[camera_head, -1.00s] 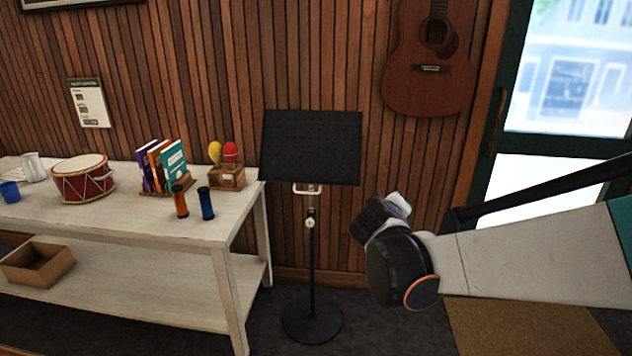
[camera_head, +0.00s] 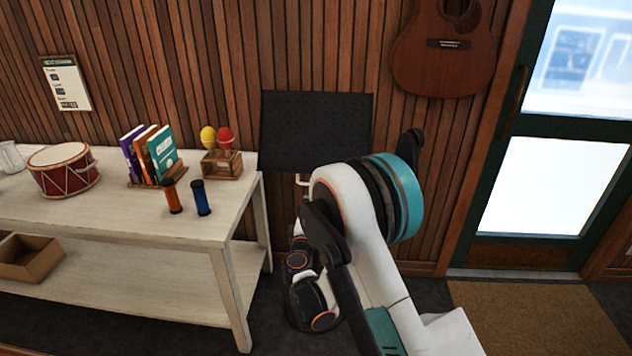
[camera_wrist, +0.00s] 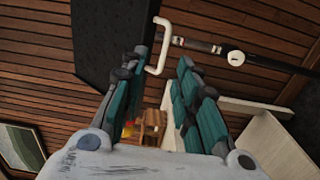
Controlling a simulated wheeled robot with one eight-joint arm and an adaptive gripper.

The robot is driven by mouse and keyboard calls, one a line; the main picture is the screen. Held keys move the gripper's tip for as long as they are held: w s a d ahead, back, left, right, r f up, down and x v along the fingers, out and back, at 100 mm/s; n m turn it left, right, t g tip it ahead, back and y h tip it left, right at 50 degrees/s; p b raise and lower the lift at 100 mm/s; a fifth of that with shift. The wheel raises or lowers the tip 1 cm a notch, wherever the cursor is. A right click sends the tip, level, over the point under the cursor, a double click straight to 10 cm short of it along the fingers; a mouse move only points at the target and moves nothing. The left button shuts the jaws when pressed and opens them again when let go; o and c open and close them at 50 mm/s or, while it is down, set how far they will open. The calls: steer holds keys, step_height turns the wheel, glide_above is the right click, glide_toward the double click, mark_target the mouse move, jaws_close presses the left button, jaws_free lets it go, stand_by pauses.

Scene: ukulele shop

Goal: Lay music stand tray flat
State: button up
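The music stand's black tray (camera_head: 315,130) is tilted up steeply, facing me, in front of the wood wall. A pale handle (camera_head: 302,181) shows just under its lower edge; my arm hides most of the post and base. In the wrist view the tray (camera_wrist: 103,35) is at upper left, with the U-shaped white handle (camera_wrist: 161,45) sticking out from it. The post with a white knob (camera_wrist: 236,58) runs off to the right. My gripper (camera_wrist: 163,62) is open and empty, its fingertips close to the handle; contact is unclear. The head view hides my gripper behind my arm.
A white table (camera_head: 125,218) stands left of the stand, holding a drum (camera_head: 64,170), books (camera_head: 150,155), maracas in a wooden box (camera_head: 222,163) and two shakers (camera_head: 186,197). A guitar (camera_head: 440,55) hangs at upper right. A glass door (camera_head: 550,185) and brown mat (camera_head: 535,315) are at right.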

steer(key=w+f+b, duration=0.1)
steer(key=w+b, duration=0.3)
steer(key=w, duration=1)
steer(key=shift+a+n, duration=0.3)
steer(key=shift+a, duration=0.05)
steer(key=shift+f, duration=0.1)
jaws_close()
